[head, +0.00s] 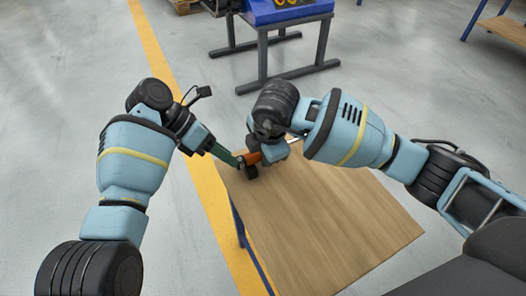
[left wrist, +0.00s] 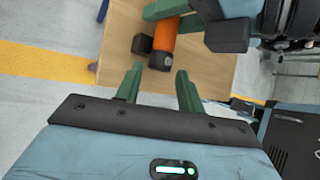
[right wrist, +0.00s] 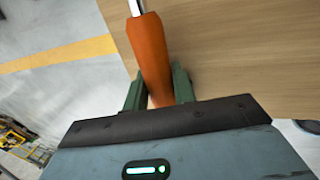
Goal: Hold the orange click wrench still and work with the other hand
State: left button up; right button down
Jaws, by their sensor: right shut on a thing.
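The orange click wrench (head: 252,158) is held over the left corner of the wooden table. Its orange handle (right wrist: 152,58) runs between the green fingers of my right gripper (right wrist: 157,80), which is shut on it. A silver shaft leads away at the top of the right wrist view. In the left wrist view the handle (left wrist: 165,40) has a dark end cap pointing towards my left gripper (left wrist: 159,69). My left gripper is open and empty, with its fingertips just short of that cap. The wrench's head is out of the wrist views.
The wooden table top (head: 335,215) is otherwise bare. A blue bin (head: 290,10) on a grey stand is behind it. A yellow floor line (head: 165,70) passes the table's left side. Another wooden table (head: 505,28) stands at the far right.

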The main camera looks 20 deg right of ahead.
pick_arm(q)
jog(key=shift+v, duration=1.45)
jog(key=s+r+m+t+y, duration=0.1)
jog(key=s+m+t, duration=0.2)
jog(key=s+t, duration=0.3)
jog(key=shift+r+t, duration=0.35)
jog(key=shift+t, duration=1.05)
jog(key=shift+a, duration=0.1)
jog(key=shift+x, duration=3.5)
